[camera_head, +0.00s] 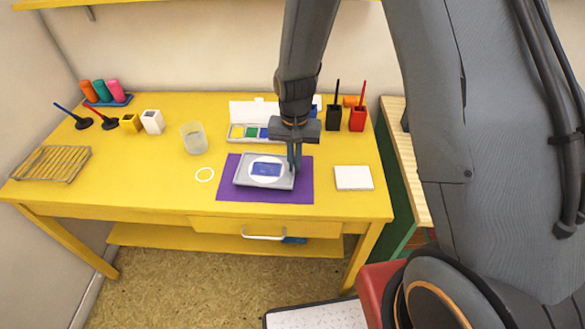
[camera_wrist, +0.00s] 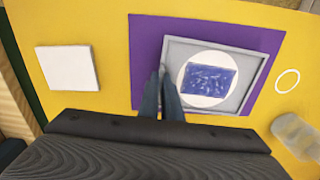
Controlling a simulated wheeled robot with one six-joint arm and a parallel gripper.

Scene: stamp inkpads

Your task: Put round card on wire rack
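The round card (camera_head: 283,178) is white with a blue rectangular print in its middle. It lies flat in a grey tray (camera_head: 240,181), and it also shows in the wrist view (camera_wrist: 211,103). My gripper (camera_head: 296,168) points down at the tray's right side in the head view. In the wrist view its fingers (camera_wrist: 164,72) are close together beside the card's left edge, over the tray's rim. I see nothing held between them. Whether they touch the rim is unclear.
The tray stands on a purple mat (camera_head: 304,190). A white block (camera_head: 353,178) lies right, a white ring (camera_head: 204,174) and a clear glass (camera_head: 194,138) left. A paint box (camera_head: 236,131) and holders (camera_head: 333,118) stand behind. Between ring and rack the front is clear.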

